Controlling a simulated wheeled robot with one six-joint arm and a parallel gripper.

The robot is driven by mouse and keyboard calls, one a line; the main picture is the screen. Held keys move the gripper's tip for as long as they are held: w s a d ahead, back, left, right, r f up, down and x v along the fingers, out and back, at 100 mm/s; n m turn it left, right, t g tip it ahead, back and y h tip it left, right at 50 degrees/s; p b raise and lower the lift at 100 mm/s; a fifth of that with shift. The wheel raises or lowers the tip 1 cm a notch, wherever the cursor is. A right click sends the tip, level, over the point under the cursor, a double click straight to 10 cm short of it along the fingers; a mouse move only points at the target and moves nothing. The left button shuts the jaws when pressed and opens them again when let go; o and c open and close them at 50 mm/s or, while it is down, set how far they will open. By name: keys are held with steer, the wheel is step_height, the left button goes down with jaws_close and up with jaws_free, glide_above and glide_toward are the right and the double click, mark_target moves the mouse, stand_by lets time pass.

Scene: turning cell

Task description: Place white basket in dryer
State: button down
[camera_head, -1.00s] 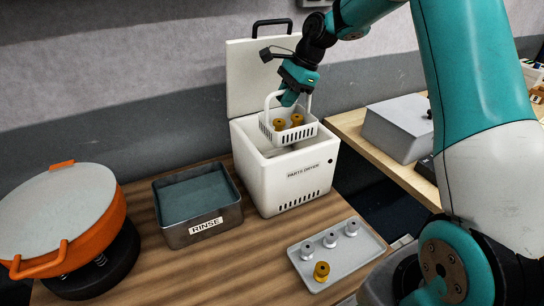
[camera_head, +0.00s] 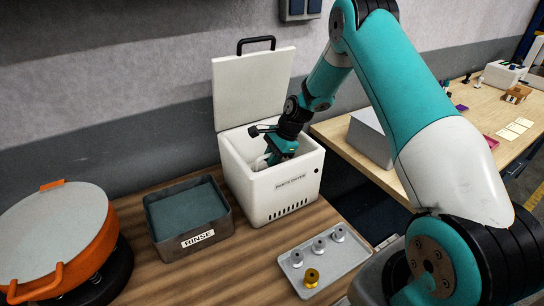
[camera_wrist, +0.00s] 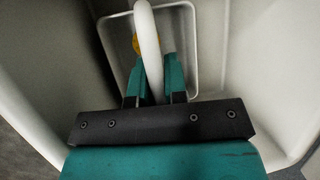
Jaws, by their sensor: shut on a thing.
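The white parts dryer (camera_head: 275,192) stands on the wooden table with its lid (camera_head: 252,88) up. My gripper (camera_head: 276,160) reaches down inside its opening. In the wrist view my gripper (camera_wrist: 155,68) is shut on the curved handle of the white basket (camera_wrist: 148,30). The basket's rounded rim shows below the fingers, inside the dryer's pale walls, with part of a yellow piece in it. In the head view the basket is mostly hidden by the dryer's front wall and my gripper. I cannot tell whether it touches the dryer floor.
A grey rinse tub (camera_head: 188,218) stands left of the dryer. An orange round machine (camera_head: 60,240) is at the far left. A tray (camera_head: 325,262) with several small parts lies in front. A grey box (camera_head: 370,138) sits on the right table.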

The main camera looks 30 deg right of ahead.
steer(key=c, duration=1.1)
jaws_free()
steer(key=shift+c, duration=0.2)
steer(key=b+v, duration=0.4)
steer(key=v, duration=0.7)
steer(key=s+a+r+n, duration=0.6)
steer(key=a+r+n, duration=0.1)
steer(key=a, duration=0.3)
steer(key=s+a+r+n, duration=0.1)
steer(key=s+a+n, duration=0.3)
steer(key=s+n, duration=0.2)
steer(key=s+a+r+n+g, duration=0.1)
steer(key=s+a+n, duration=0.4)
steer(key=s, duration=0.6)
steer(key=s+a+r+n+g, duration=0.1)
steer(key=s+a+r+n, duration=0.1)
steer(key=s+a+n, duration=0.3)
steer(key=s+n, duration=0.1)
steer(key=s, duration=0.3)
steer(key=shift+r+n, duration=0.35)
steer(key=shift+n, duration=0.05)
